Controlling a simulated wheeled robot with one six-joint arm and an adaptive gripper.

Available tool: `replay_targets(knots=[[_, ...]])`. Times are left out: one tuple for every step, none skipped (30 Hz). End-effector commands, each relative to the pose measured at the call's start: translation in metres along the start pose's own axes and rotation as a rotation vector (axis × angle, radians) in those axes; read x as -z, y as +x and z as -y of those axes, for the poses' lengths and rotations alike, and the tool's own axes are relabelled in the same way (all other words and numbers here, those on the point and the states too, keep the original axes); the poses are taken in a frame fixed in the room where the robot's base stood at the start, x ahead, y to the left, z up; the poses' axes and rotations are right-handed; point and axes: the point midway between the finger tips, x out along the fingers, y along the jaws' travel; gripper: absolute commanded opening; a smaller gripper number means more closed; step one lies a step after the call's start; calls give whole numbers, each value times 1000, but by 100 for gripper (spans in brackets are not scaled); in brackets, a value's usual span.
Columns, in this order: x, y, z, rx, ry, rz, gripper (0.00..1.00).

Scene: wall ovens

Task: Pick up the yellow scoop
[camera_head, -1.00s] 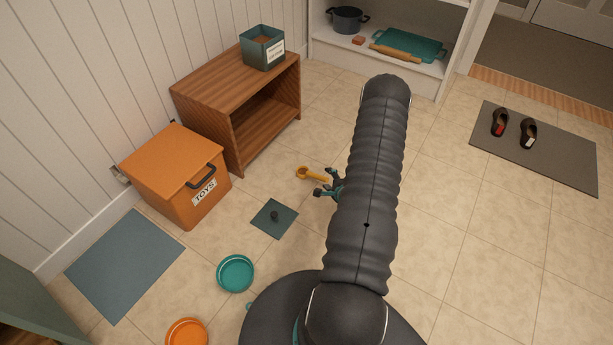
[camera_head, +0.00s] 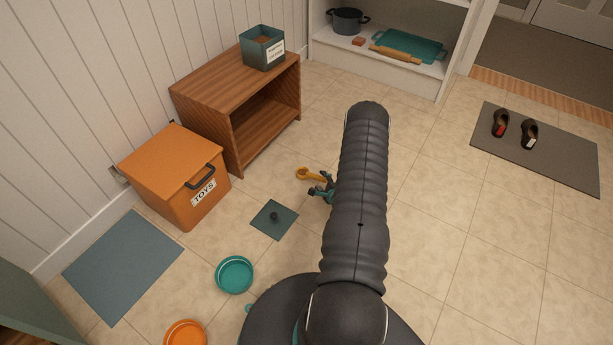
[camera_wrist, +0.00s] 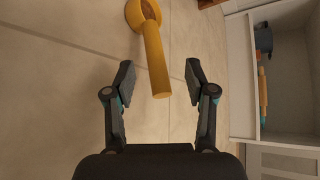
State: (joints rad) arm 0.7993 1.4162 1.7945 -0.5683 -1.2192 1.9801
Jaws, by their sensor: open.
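The yellow scoop (camera_head: 309,174) lies on the tiled floor in front of the wooden cabinet. In the wrist view the scoop (camera_wrist: 155,58) shows its round bowl at the top edge and its handle pointing down toward my gripper. My gripper (camera_wrist: 158,75) is open, with the tip of the handle between its two fingers or just beyond them; I cannot tell the height gap. In the head view my gripper (camera_head: 325,184) is right beside the scoop, partly hidden by my arm. Nothing is held.
An orange toy box (camera_head: 172,178) and a wooden cabinet (camera_head: 237,108) with a teal bin (camera_head: 262,48) stand at the wall. A small dark mat (camera_head: 274,220) and a teal bowl (camera_head: 235,274) lie nearby. Floor to the right is clear up to the shoe mat (camera_head: 545,160).

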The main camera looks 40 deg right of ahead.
Motion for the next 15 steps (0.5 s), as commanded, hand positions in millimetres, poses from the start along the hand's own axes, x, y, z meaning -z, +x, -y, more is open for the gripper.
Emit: replay_targets(knots=[[0,4,-1,0,-1,1,55],[1,8,-1,0,-1,1,55],[2,13,-1,2,-2,1,55],[2,18,-1,2,-2,1,55],[3,22,-1,1,-3,1,55],[3,28,-2,1,-2,1,55],[4,32,-2,1,-2,1,55],[3,36,-2,1,-2,1,55],[4,40,-2,0,-2,0,55],[4,43,-1,1,-2,0,55],[4,46,-1,1,-2,0,55],[4,48,-1,1,-2,0,55],[3,49,-1,1,-1,0,55],[3,49,-1,1,-1,0,55],[3,50,0,0,-1,0,55]])
